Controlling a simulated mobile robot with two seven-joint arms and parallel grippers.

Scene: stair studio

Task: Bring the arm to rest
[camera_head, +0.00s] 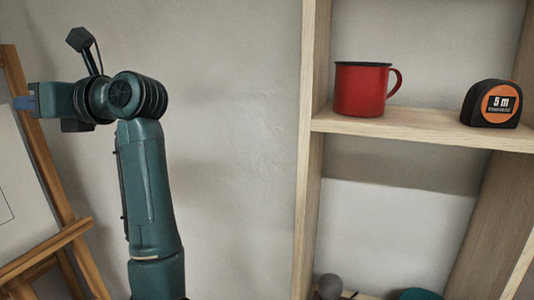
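My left arm rises from the bottom of the head view and bends at the top. Its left gripper (22,103) points to the left, near the picture's left edge. The bluish fingertips overlap the wooden easel in the picture; I cannot tell whether they touch it. The fingers are seen from the side, so their opening does not show. No held object is visible. My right gripper is out of view.
A wooden easel (42,165) with a pale board (22,205) stands at the left. A wooden shelf (425,130) at the right holds a red mug (361,90) and a tape measure (492,104). Cut-off grey (330,285) and teal (417,294) objects show below. Bare wall lies between.

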